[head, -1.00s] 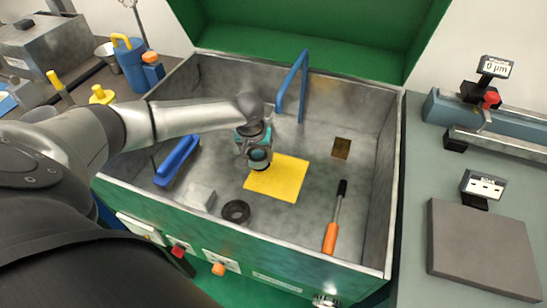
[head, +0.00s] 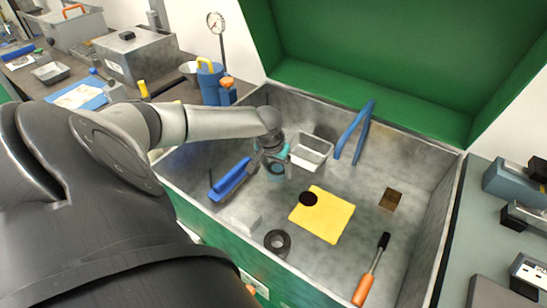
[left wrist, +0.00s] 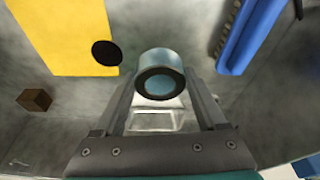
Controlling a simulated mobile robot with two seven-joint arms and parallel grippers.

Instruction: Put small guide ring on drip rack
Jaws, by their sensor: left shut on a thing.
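My left gripper (head: 274,166) is shut on a short grey cylindrical ring with a teal inside, taken as the small guide ring (left wrist: 160,76). In the left wrist view the ring sits between both fingers, its dark-rimmed opening facing the camera. In the head view the ring (head: 277,172) hangs inside the box, left of the yellow sheet. No label marks the drip rack; a long blue piece (head: 230,180) lies just left of the gripper and also shows in the left wrist view (left wrist: 247,35), with dark teeth along one side. My right gripper is out of view.
The grey box (head: 445,200) also holds a pale metal tray (head: 312,150), a yellow sheet (head: 325,218) with a black disc (head: 308,198), a black ring (head: 277,241), a pale block (head: 240,220), a blue frame (head: 355,130), a brown block (head: 390,199) and an orange-handled tool (head: 370,272).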

